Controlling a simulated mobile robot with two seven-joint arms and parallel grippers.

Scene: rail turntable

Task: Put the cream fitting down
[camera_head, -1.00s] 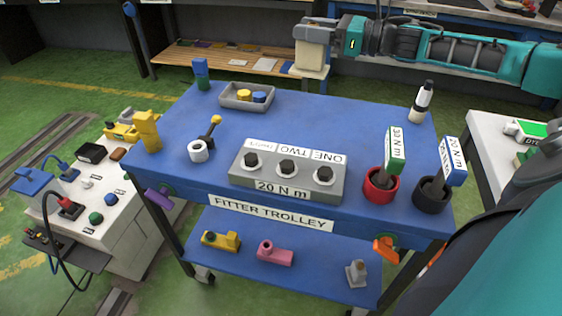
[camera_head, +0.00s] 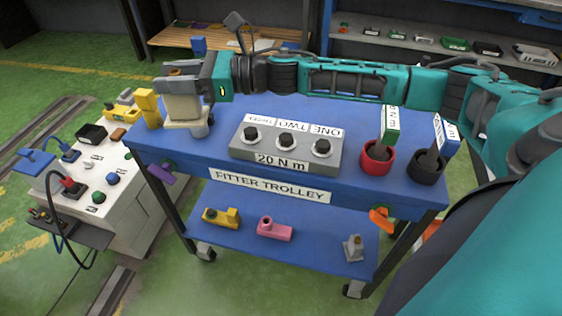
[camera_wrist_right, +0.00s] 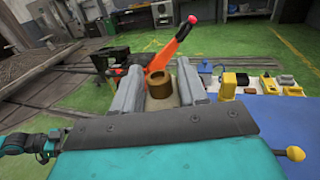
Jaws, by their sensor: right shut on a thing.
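My right gripper (camera_head: 184,88) reaches in from the right above the left end of the blue trolley top. It is shut on the cream fitting (camera_head: 187,127), whose pale base shows below the fingers. In the right wrist view the two grey fingers (camera_wrist_right: 158,88) close from both sides on a tan-brown round collar (camera_wrist_right: 158,83) with a hole in its top. The fitting appears upright. Whether its base touches the trolley top cannot be told. My left gripper is not seen.
The blue trolley (camera_head: 220,168) carries a grey 20 N m block (camera_head: 300,157), a red cup (camera_head: 377,158) and a black cup (camera_head: 427,168). A yellow block (camera_head: 149,108) stands just left of the gripper. A white console (camera_head: 125,200) stands further left. My arm hides the trolley's back.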

